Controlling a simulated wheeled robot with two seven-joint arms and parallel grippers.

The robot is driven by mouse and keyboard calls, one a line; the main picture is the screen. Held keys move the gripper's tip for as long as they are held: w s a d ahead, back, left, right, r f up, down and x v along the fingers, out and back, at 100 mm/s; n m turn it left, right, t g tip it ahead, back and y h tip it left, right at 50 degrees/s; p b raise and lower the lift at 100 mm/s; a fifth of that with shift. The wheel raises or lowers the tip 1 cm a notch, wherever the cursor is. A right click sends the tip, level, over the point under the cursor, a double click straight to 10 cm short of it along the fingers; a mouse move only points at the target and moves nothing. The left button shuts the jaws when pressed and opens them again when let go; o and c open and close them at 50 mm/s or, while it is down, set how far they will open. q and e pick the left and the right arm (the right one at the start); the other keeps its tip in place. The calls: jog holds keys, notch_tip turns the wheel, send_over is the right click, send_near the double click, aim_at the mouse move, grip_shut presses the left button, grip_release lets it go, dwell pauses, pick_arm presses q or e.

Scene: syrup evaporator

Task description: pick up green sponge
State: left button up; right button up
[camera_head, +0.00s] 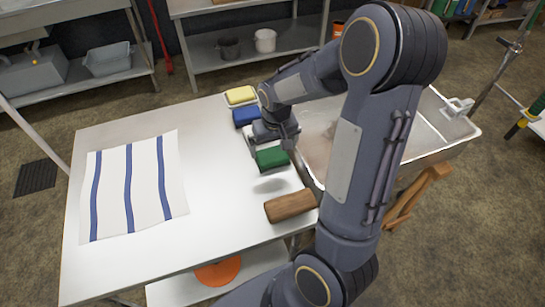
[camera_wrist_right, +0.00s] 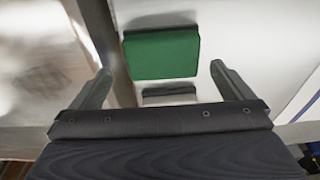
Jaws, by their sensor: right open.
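The green sponge (camera_head: 271,158) is near the right edge of the metal table (camera_head: 225,210), in front of the blue sponge (camera_head: 245,116). My right gripper (camera_head: 284,140) is just behind and above it, pointing down. In the right wrist view the green sponge (camera_wrist_right: 162,55) appears ahead of the open right gripper (camera_wrist_right: 161,73), between the lines of its two fingers. No finger visibly touches it. The gap between fingertips and sponge is hard to judge. My left gripper is out of view.
A yellow sponge (camera_head: 240,95) lies behind the blue one. A brown wooden block (camera_head: 290,206) lies in front of the green sponge. A metal basin (camera_head: 425,135) adjoins the table on the right. A striped towel (camera_head: 130,190) covers the left; the table's middle is clear.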

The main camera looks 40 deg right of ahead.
aim_at(272, 153)
jog(key=f, duration=0.4)
jog(key=shift+w+f, duration=0.3)
jog(key=shift+f, duration=0.05)
jog(key=c, duration=0.8)
jog(key=shift+r, duration=0.1)
jog(key=shift+r, duration=0.45)
notch_tip(272, 153, up, 2)
jog(key=shift+w+r, duration=0.1)
jog(key=shift+r, duration=0.15)
jog(key=s+a+r, duration=0.1)
jog(key=a+r, duration=0.8)
jog(key=a, duration=0.5)
jog(key=shift+s+r+b, duration=0.3)
jog(key=shift+s, duration=0.1)
